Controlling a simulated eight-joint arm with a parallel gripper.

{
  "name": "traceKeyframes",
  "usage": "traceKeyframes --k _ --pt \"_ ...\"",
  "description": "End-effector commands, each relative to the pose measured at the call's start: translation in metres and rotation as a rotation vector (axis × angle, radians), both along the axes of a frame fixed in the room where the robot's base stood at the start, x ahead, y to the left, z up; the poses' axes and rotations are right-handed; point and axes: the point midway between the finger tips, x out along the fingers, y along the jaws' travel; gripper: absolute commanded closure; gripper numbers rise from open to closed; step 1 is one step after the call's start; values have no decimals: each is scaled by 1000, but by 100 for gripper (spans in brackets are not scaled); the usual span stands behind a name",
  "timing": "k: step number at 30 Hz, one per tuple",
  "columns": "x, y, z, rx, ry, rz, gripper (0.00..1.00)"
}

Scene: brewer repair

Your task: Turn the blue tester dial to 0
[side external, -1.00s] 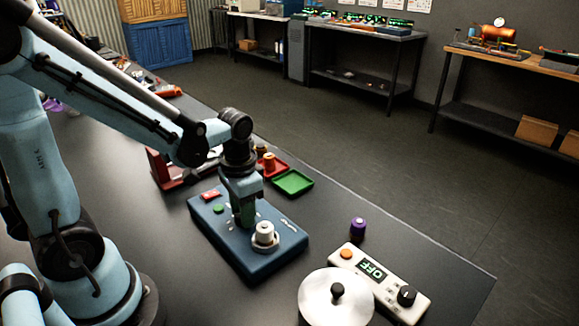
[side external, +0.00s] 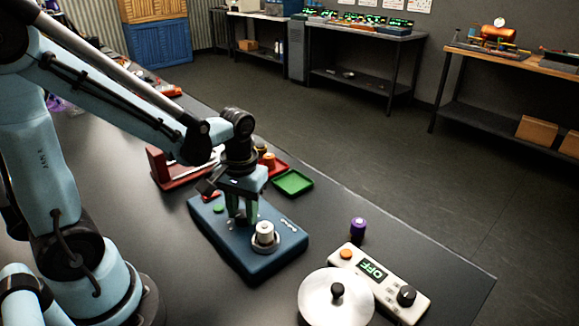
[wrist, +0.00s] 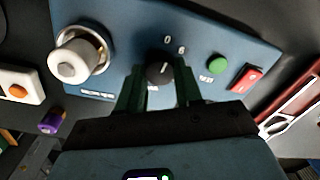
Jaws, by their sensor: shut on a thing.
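The blue tester (side external: 262,262) lies flat on the dark bench; it also shows in the wrist view (wrist: 125,25). Its black dial (wrist: 160,72) has a light pointer line that points up and slightly right, close to the 0 mark (wrist: 167,40). Another mark, which looks like a 6 or 8, is to the right of the 0. My gripper (side external: 241,222) points down over the tester. In the wrist view its green fingers (wrist: 160,90) are shut on the dial, one on each side. In the side view the fingers hide the dial.
The tester carries a white cylinder in a metal socket (wrist: 82,50), a green button (wrist: 219,64) and a red switch (wrist: 246,78). A green tray (side external: 293,182), a purple cylinder (side external: 358,229), a white OFF unit (side external: 345,258) and a round metal lid (side external: 318,300) stand nearby.

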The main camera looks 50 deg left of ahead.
Motion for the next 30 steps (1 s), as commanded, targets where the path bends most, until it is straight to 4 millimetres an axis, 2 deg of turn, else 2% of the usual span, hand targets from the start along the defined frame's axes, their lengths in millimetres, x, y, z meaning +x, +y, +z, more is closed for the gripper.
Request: traceKeyframes --k 9,23,24,29,30 --pt "0 0 0 -1 1 108 96" --pt "0 0 0 -1 1 125 96" --pt "0 0 0 -1 1 125 64" --pt "0 0 0 0 0 124 40" --pt "0 0 0 0 0 124 40"
